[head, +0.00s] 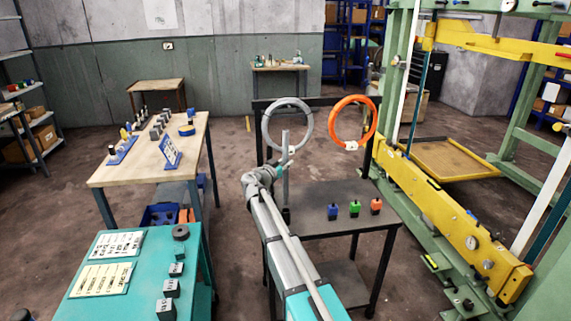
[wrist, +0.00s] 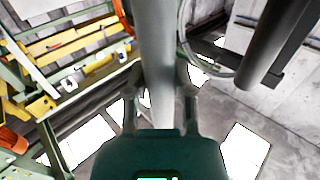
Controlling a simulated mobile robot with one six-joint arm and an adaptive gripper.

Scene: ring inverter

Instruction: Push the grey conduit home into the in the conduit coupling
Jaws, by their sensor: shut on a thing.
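The grey conduit (head: 285,160) stands upright near the left edge of the dark table. It also shows in the wrist view (wrist: 157,45), running from the top edge down between the fingers. My gripper (wrist: 160,85) is shut on it, with one finger on each side. In the head view my wrist (head: 262,175) is just left of the conduit and hides part of that area. A small dark piece (head: 286,216) shows at the conduit's lower end. I cannot tell whether it is the conduit coupling or how the conduit meets it.
A grey ring (head: 288,123) and an orange ring (head: 353,122) hang behind the dark table (head: 345,190). Blue, green and orange blocks (head: 354,208) stand on it. A yellow and green frame (head: 455,225) stands right. A wooden bench (head: 125,178) is left, with floor between.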

